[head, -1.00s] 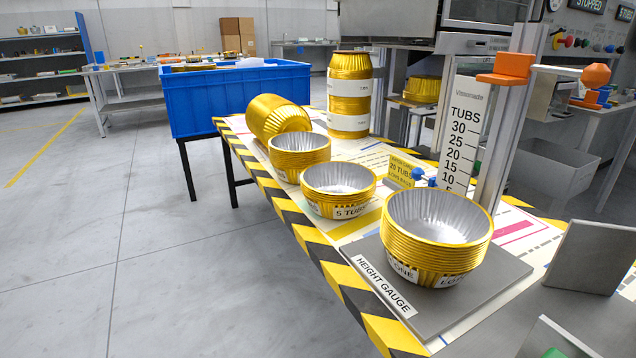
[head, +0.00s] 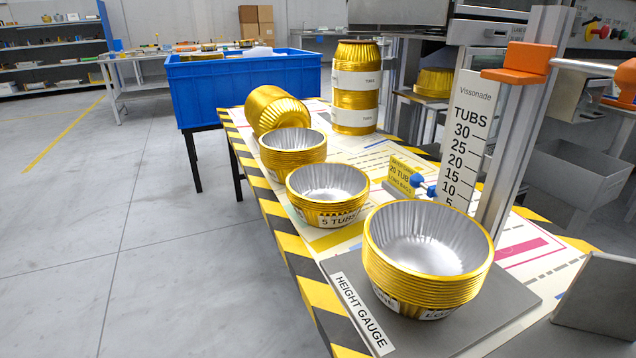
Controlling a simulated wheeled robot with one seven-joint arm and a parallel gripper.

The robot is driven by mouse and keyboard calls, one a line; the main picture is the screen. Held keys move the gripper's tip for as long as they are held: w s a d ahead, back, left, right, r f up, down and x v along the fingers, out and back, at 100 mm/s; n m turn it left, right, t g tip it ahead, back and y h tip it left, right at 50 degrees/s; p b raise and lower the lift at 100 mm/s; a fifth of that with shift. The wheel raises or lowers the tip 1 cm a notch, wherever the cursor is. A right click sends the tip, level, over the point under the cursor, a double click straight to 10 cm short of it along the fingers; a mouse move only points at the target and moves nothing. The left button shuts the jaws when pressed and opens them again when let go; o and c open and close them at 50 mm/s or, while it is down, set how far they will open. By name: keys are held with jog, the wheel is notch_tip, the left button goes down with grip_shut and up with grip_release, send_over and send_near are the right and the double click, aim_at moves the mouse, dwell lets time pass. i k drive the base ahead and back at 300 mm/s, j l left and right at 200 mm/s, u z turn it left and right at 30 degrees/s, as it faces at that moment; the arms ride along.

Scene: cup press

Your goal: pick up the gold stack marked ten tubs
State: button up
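No label reading ten tubs is legible in the head view. A gold stack (head: 425,283) of nested tubs with silver insides stands upright on the grey height gauge plate (head: 500,304); its white labels are only partly readable. Behind it stands a gold stack (head: 327,210) labelled 5 TUBS. Another upright gold stack (head: 292,157) is farther back, with no readable label. Beyond it a gold stack (head: 276,112) lies on its side. A tall banded gold stack (head: 357,99) stands at the back; its label text is too small to read. My gripper is not in view.
The gauge post with a TUBS scale (head: 466,140) and orange arm (head: 518,62) rises right of the front stack. A blue crate (head: 245,95) is beyond the striped table edge. A grey panel (head: 600,300) stands at right.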

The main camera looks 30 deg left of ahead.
aim_at(294, 157)
jog(key=j+z, duration=0.1)
jog(key=j, duration=0.35)
jog(key=k+j+z, duration=0.1)
jog(key=j, duration=0.35)
jog(key=k+j+z, duration=0.1)
jog(key=j, duration=0.35)
jog(key=k+j+z, duration=0.1)
jog(key=j, duration=0.3)
jog(key=k+j+z, duration=0.15)
jog(key=j, duration=0.3)
jog(key=k+j+z, duration=0.1)
jog(key=j, duration=0.3)
jog(key=k+j, duration=0.15)
jog(key=j, duration=0.25)
jog(key=k+j, duration=0.15)
jog(key=j, duration=0.25)
jog(key=k+j, duration=0.1)
jog(key=j, duration=0.3)
jog(key=k+j, duration=0.15)
jog(key=j, duration=0.25)
jog(key=k+j, duration=0.15)
jog(key=j, duration=0.25)
jog(key=k+j, duration=0.15)
jog(key=j, duration=0.25)
